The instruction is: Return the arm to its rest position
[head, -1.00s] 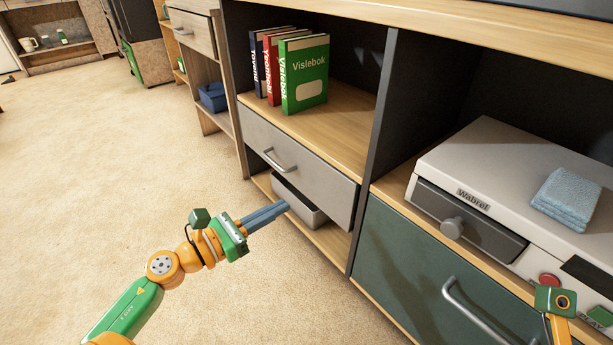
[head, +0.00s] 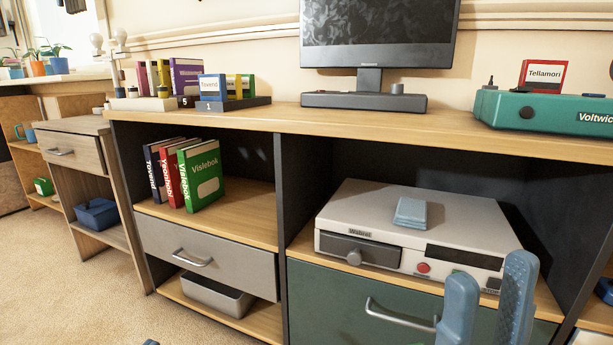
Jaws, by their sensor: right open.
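My right gripper (head: 488,298) shows at the bottom right of the head view. Its two blue fingers point up and stand apart, with nothing between them. It is in front of the green drawer (head: 345,300) and below the white Wabrel device (head: 415,215). My left gripper does not show clearly; only a small dark piece is at the bottom edge, too little to tell what it is.
The wooden cabinet top (head: 250,120) holds a monitor (head: 378,35), books and a green Voltwick device (head: 545,115). Books (head: 200,175) stand on the shelf above the grey drawer (head: 205,255). A grey bin (head: 215,295) sits below. Carpet (head: 90,300) is clear at left.

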